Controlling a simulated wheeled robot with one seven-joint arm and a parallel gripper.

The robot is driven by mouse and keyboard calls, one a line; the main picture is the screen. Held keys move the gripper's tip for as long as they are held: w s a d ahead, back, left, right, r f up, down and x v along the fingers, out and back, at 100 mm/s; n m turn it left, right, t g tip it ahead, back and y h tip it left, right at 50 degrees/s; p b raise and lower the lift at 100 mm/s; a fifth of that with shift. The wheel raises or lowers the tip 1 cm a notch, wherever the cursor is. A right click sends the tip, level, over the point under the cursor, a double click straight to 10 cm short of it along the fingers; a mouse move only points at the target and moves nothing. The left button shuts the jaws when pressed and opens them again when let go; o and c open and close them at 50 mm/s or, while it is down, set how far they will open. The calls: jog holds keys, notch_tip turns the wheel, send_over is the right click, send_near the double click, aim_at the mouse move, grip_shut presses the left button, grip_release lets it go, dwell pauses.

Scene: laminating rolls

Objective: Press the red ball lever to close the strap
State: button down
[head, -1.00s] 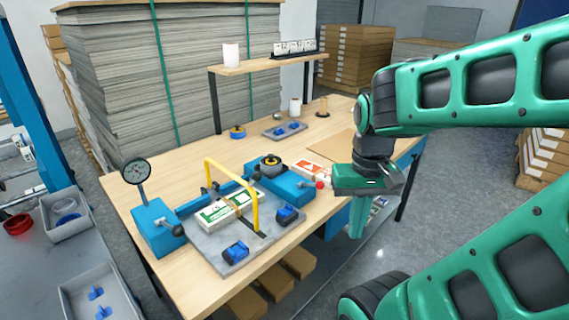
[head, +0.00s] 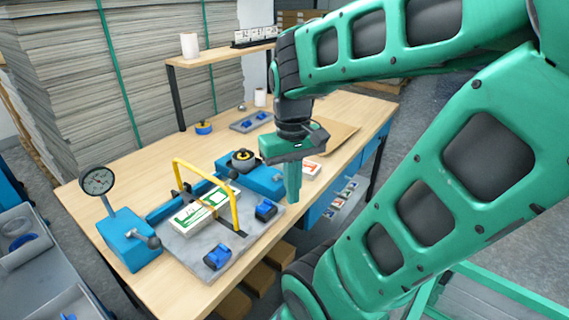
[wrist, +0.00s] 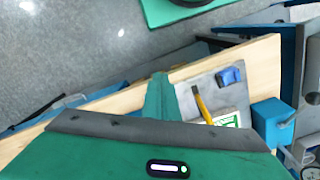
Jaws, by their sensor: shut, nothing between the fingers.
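My gripper (head: 292,192) is shut and empty, pointing down beside the table's front edge, in front of the right end of a blue strapping unit (head: 262,178). That unit carries a black and yellow reel (head: 243,158). The red ball lever is hidden behind my gripper in the head view and does not show in the wrist view. In the wrist view my fingers (wrist: 159,98) point toward the table edge.
A blue block with a gauge (head: 98,181) and grey ball lever stands at the left. Two blue clamps (head: 217,256) (head: 266,210) sit on the plate's front edge. A red and white pack (head: 311,169) lies right of my gripper. A shelf (head: 215,56) stands behind.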

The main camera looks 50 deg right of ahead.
jog(key=w+d+r+n, duration=0.2)
jog(key=w+d, duration=0.1)
jog(key=w, duration=0.2)
jog(key=w+d+r+n+g+h, duration=0.1)
jog(key=w+d+r+n, duration=0.2)
jog(key=w, duration=0.3)
jog(key=w+d+r+n, duration=0.2)
jog(key=w+d, duration=0.2)
jog(key=w, duration=0.2)
jog(key=shift+d+r+n+g, duration=0.25)
jog(key=shift+d+n+g, duration=0.15)
jog(key=s+x, duration=0.2)
jog(key=x, duration=1)
jog(key=shift+s+d, duration=0.4)
jog(key=shift+d, duration=0.05)
jog(key=shift+d+f, duration=0.1)
